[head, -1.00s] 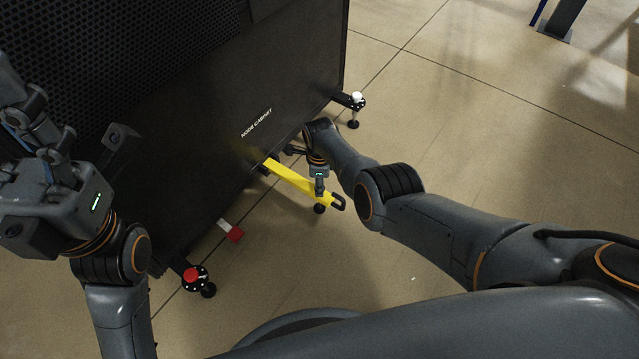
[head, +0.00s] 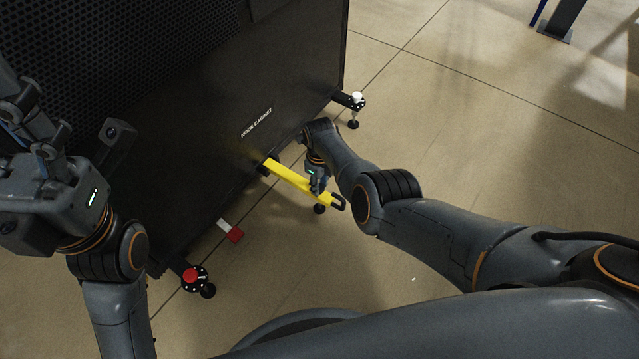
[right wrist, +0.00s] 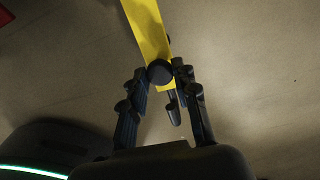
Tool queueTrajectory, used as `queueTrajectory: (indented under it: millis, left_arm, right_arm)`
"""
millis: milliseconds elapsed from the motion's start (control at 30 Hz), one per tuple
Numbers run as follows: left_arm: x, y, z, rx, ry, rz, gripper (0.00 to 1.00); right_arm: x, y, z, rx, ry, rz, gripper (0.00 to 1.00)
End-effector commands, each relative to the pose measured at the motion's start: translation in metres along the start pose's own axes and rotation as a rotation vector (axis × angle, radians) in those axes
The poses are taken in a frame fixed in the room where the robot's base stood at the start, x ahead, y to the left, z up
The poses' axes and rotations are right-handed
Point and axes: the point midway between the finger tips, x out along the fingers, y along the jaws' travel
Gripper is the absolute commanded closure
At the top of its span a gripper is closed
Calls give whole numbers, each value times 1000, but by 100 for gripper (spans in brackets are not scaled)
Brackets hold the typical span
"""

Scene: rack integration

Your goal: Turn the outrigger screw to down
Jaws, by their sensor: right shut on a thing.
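The yellow outrigger arm (head: 285,175) sticks out from the base of the black node cabinet (head: 225,150). A black foot (head: 320,209) shows under its outer end. In the right wrist view, the yellow arm (right wrist: 148,30) runs down from the top edge, and the round black screw knob (right wrist: 160,72) sits at its end. My right gripper (head: 316,189) is over this outer end, and its fingers (right wrist: 162,88) are shut on the knob from both sides. They partly hide the screw. My left gripper (head: 68,125) is raised at the left with its fingers spread, empty.
A red-capped foot (head: 194,277) stands at the cabinet's near corner and a white-capped foot (head: 356,101) at the far corner. A red and white piece (head: 231,231) sticks out low on the cabinet.

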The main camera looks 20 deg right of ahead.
Motion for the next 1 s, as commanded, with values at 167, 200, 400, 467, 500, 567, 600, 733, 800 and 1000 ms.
queueTrajectory:
  millis: [167,200,400,467,500,567,600,733,800,1000]
  left_arm:
    - [0,0,0,0,0,-1,33]
    - [0,0,0,0,0,-2,33]
    - [0,0,0,0,0,-2,33]
    - [0,0,0,0,-1,-2,33]
    - [0,0,0,0,-1,-2,33]
    - [0,0,0,0,-1,-2,33]
    - [0,0,0,0,-1,-2,33]
    - [-1,0,0,0,-1,-2,33]
    - [-1,-1,0,0,-3,-6,33]
    - [-1,-1,0,0,-3,-5,33]
  right_arm:
    - [0,0,-1,10,1,0,100]
    - [0,0,-1,10,1,0,100]
    - [0,0,-1,9,1,0,100]
    - [0,0,-1,9,1,0,61]
    - [0,0,-1,9,1,0,53]
    - [0,0,0,8,1,0,48]
    - [0,0,0,8,1,0,48]
    - [0,0,0,7,1,0,48]
    - [0,0,0,7,0,0,48]
    - [-6,0,1,6,-1,-1,48]
